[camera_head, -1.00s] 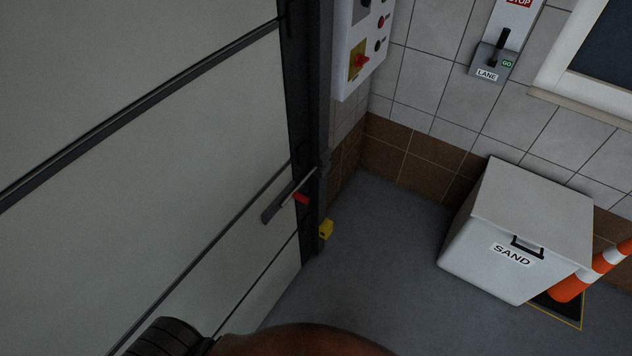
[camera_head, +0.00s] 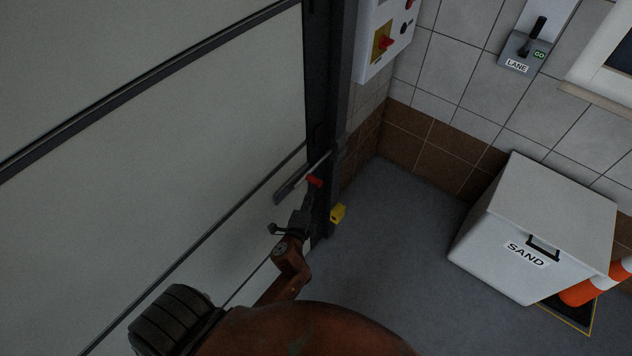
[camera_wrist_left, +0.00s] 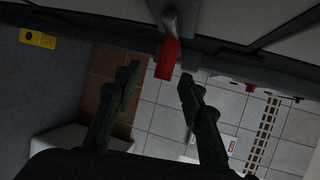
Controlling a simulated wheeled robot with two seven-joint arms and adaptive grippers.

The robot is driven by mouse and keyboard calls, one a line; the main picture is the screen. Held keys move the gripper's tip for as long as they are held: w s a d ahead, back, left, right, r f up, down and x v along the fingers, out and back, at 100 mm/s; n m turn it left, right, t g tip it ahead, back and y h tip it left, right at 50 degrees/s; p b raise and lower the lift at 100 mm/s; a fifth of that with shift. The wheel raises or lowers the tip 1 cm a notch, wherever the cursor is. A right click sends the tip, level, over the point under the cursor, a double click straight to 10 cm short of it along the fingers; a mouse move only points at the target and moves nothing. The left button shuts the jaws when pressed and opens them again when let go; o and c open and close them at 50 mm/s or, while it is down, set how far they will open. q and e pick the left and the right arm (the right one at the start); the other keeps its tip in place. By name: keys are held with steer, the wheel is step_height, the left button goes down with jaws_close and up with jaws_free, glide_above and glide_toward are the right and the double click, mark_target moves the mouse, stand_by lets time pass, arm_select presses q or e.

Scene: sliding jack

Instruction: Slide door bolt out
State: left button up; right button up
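The door bolt (camera_head: 292,182) is a grey metal rod on a dark bracket at the right edge of the pale door panel. Its red handle (camera_head: 314,181) sticks out near the dark door frame. In the left wrist view the red handle (camera_wrist_left: 168,60) hangs down just beyond the fingertips, roughly between them. My left gripper (camera_head: 307,197) is just below the handle in the head view. In the left wrist view my left gripper (camera_wrist_left: 158,84) has its two dark fingers apart, with nothing held. My right gripper is in neither view.
A yellow block (camera_head: 338,213) sits low on the door frame (camera_head: 328,120), close to the handle. A white sand bin (camera_head: 535,235) stands against the tiled wall at right, with an orange-and-white cone (camera_head: 590,290) beside it. Grey floor (camera_head: 400,250) between bin and door is clear.

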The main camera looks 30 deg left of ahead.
mark_target(316, 182)
arm_select(q)
steer(key=x, duration=0.5)
steer(key=r+b+x, duration=0.1)
steer(key=x, duration=0.1)
steer(key=shift+w+a+f, duration=0.1)
steer(key=shift+w+a, duration=0.05)
steer(key=shift+w, duration=0.25)
steer(key=shift+c, duration=0.7)
jaws_close()
